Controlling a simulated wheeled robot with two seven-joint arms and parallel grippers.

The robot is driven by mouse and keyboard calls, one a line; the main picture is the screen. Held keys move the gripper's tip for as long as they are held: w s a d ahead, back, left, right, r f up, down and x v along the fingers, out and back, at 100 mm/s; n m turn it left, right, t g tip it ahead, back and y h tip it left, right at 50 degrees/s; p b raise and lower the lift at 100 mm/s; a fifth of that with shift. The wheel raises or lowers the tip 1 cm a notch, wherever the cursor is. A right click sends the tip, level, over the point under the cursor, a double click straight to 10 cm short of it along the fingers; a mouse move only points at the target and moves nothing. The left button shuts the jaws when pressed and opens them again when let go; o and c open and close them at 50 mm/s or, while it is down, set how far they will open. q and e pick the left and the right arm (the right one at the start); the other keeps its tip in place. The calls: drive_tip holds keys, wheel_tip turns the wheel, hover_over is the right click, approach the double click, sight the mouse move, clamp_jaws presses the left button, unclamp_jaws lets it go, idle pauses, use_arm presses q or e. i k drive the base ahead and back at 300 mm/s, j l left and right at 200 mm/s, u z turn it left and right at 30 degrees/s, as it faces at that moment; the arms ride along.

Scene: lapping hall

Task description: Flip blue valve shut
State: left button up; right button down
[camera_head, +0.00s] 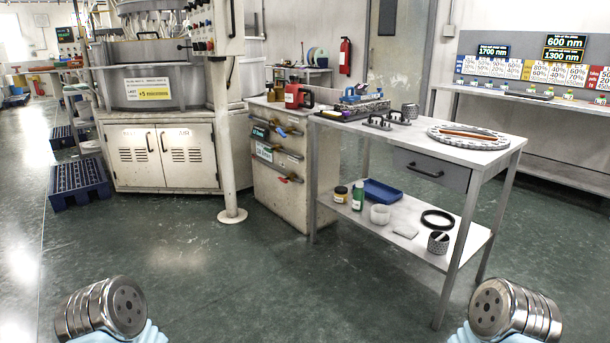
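A small blue handle (281,132), likely the blue valve, shows on the front of the pale cabinet (270,195) at the middle of the view. It sits by the uppermost of several short horizontal bars there. It is too small to tell whether it is open or shut. A red handle (282,180) shows on a lower bar. Metal ends of my two arms show at the bottom left and bottom right corners, far from the cabinet. No gripper fingers are visible.
A steel table (470,160) with a drawer and lower shelf stands right of the cabinet, holding several small parts. A large machine (165,85) stands left, with a white post (232,190) before the cabinet. The green floor (250,280) in front is clear.

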sight(281, 132)
drive_tip(key=i+u, duration=0.1)
drive_tip(key=i, duration=0.4)
drive_tip(key=i+l+u, duration=0.15)
drive_tip(key=i, duration=0.4)
drive_tip(key=i+l+u, duration=0.1)
drive_tip(key=i, duration=0.4)
drive_tip(key=i+l+u, duration=0.15)
drive_tip(key=i, duration=0.35)
drive_tip(key=i+l+u, duration=0.35)
drive_tip(key=i, duration=0.15)
drive_tip(key=i+l+u, duration=0.3)
drive_tip(key=i+l, duration=0.15)
